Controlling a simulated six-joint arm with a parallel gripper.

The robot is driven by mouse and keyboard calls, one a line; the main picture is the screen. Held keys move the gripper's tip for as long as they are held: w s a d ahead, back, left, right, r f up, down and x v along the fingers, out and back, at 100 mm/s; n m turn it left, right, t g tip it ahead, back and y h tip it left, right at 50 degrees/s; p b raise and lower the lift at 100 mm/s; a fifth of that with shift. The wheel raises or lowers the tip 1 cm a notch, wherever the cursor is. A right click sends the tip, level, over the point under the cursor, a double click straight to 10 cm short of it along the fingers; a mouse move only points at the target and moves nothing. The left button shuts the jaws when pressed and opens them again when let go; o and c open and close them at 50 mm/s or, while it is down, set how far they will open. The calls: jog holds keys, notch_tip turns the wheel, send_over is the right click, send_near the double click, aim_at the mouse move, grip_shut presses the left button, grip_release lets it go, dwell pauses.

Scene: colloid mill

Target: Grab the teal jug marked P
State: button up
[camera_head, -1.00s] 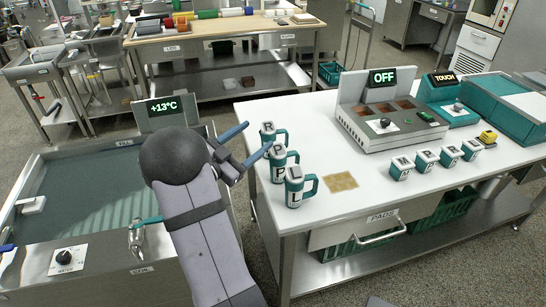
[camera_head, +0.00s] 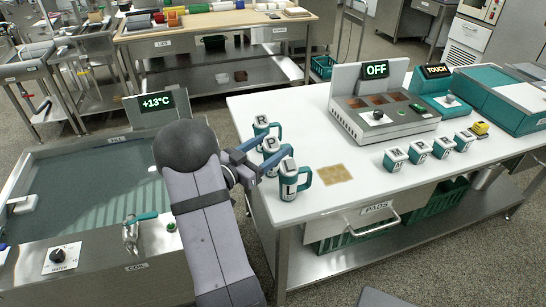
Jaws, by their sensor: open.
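The teal and white jug marked P (camera_head: 271,146) stands upright in the middle of a row of three on the white table's left edge. The jug marked R (camera_head: 261,123) stands behind it, and the jug marked L (camera_head: 289,182) stands in front of it. My gripper (camera_head: 273,149) is open, with its blue fingers reaching from the left to either side of the P jug. The fingers partly hide this jug, and I cannot tell whether they touch it.
A tan pad (camera_head: 335,174) lies right of the jugs. Several small lettered cups (camera_head: 420,149) stand before a grey machine reading OFF (camera_head: 384,120). The L and R jugs are close to the fingers. A water basin (camera_head: 90,195) lies left.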

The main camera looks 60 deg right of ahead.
jog(key=shift+p+x, duration=0.45)
jog(key=shift+x, duration=2)
jog(key=c, duration=1.4)
